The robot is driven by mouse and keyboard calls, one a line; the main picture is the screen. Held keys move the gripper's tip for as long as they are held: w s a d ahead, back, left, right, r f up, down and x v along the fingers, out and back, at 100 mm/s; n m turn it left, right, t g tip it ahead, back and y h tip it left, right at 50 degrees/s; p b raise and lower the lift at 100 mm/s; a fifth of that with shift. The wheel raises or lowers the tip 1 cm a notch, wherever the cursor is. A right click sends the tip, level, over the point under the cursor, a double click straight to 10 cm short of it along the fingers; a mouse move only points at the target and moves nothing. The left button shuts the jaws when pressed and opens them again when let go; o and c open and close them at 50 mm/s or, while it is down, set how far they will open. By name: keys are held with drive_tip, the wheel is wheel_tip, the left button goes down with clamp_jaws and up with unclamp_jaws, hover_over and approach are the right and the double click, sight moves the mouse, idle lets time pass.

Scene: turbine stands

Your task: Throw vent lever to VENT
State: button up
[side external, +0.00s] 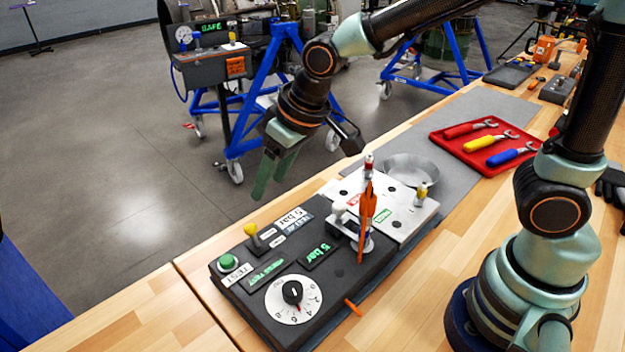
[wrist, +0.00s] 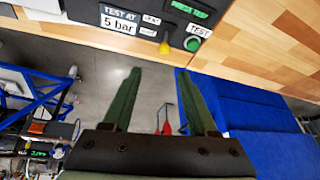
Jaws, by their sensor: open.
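The dark test panel (side external: 318,270) lies on the wooden bench. A lever with a yellow knob (side external: 251,230) stands near its far left edge, beside two small labels too small to read surely; I take it for the vent lever. The yellow knob also shows in the wrist view (wrist: 165,47), above the gap between the fingertips. My gripper (side external: 268,186) has its green fingers spread and empty, above the bench's far edge and apart from the lever. Both fingers (wrist: 160,72) show in the wrist view with floor between them.
A green button (side external: 228,262) and a dial (side external: 293,297) share the panel. A metal plate with an orange clamp (side external: 367,212) stands to the right, with a round metal dish (side external: 410,168) behind. A red tray (side external: 486,142) holds tools. Blue stands (side external: 235,150) stand beyond the bench.

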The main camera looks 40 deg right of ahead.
sight(251, 224)
drive_tip(key=x, duration=1.1)
drive_tip(key=shift+a+f, duration=0.3)
drive_tip(key=shift+a, duration=0.1)
clamp_jaws()
